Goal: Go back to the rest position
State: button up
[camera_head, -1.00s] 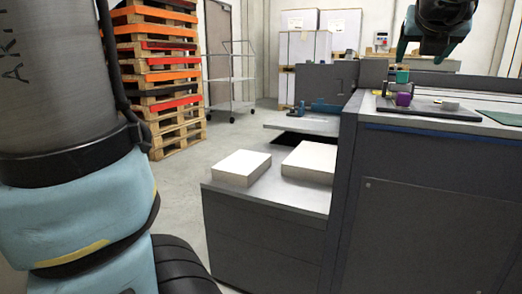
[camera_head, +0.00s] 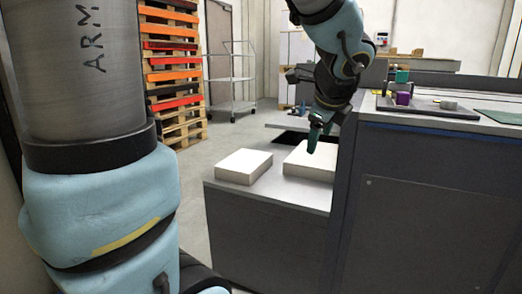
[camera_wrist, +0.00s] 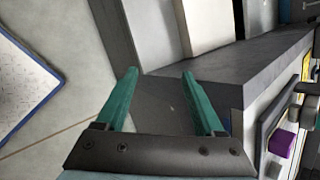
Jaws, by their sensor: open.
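My gripper (camera_head: 318,136) hangs fingers down in the head view, above or in front of the right white paper stack; I cannot tell the exact gap. In the wrist view my gripper (camera_wrist: 158,92) has its two green fingers spread apart with nothing between them. Beyond the fingers lies a dark grey side of the machine (camera_wrist: 255,65).
Two white stacks, left (camera_head: 243,166) and right (camera_head: 297,158), lie on the low grey cabinet (camera_head: 265,225). The taller cabinet (camera_head: 440,200) bears a purple block (camera_head: 403,99) and a green block (camera_head: 402,76). Pallets (camera_head: 172,75) and a wire cart (camera_head: 231,80) stand behind.

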jog(key=s+a+f+n+g, duration=0.3)
jog(key=a+f+n, duration=0.5)
jog(key=a+n, duration=0.3)
jog(key=s+a+f+n+g, duration=0.3)
jog(key=a+f+n, duration=0.6)
jog(key=n, duration=0.5)
notch_tip(320, 180, up, 35)
jog(key=p, duration=3.4)
jog(key=shift+s+p, duration=0.2)
jog(key=shift+p, duration=0.2)
jog(key=shift+d, duration=0.1)
